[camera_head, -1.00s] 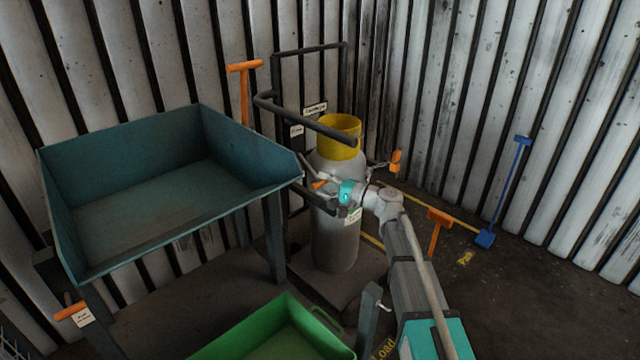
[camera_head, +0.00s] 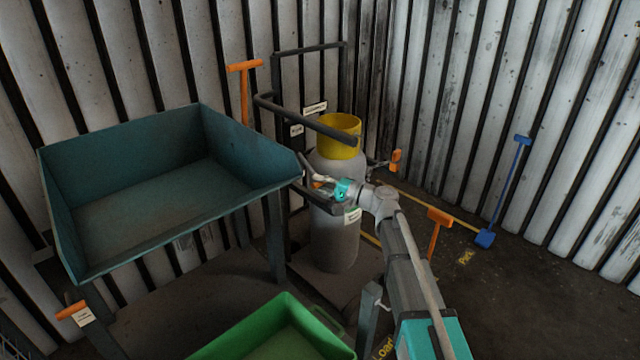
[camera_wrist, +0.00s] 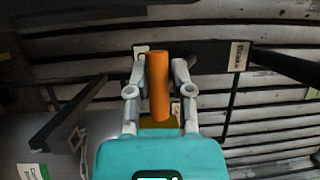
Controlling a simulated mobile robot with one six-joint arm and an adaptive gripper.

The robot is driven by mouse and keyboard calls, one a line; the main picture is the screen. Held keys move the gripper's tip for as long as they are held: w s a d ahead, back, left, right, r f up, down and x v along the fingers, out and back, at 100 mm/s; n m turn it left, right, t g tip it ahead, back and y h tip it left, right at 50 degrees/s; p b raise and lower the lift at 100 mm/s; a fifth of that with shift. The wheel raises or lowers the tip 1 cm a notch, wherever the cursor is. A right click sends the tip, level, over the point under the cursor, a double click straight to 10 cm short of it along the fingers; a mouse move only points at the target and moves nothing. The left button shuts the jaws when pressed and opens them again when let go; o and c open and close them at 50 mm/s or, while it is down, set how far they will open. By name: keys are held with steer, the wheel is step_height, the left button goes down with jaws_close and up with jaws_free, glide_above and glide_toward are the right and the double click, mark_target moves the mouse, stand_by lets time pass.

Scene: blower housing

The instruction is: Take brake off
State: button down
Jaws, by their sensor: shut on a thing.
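An orange handle (camera_wrist: 159,85) stands between the two fingers of my gripper (camera_wrist: 160,66) in the wrist view, and the fingers are shut on it. In the head view my gripper (camera_head: 319,182) is in front of the grey cylinder (camera_head: 333,240) with the yellow collar (camera_head: 340,137), at the trolley. Only a bit of the orange handle shows there. A label reading "Brake" (camera_wrist: 238,57) is on a dark bar to the right of the handle in the wrist view. What the handle's lower end joins is hidden.
A dark trolley frame (camera_head: 308,119) rises behind the cylinder. A teal tray table (camera_head: 250,157) stands close on the left, and a green bin (camera_head: 334,343) is below. Orange handles (camera_head: 438,216) and a blue tool (camera_head: 516,170) are to the right, with open floor between.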

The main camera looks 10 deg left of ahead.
steer(key=shift+w+r+p, duration=0.1)
steer(key=shift+r+p, duration=0.15)
steer(key=shift+p, duration=0.25)
step_height(320, 180, up, 6)
steer(key=d+m+g+h+p, duration=0.1)
steer(key=h+p, duration=0.4)
steer(key=p, duration=0.9)
steer(key=shift+s+m+g, duration=0.3)
steer(key=shift+m, duration=0.3)
steer(key=shift+r+p, duration=0.3)
steer(key=shift+p, duration=0.15)
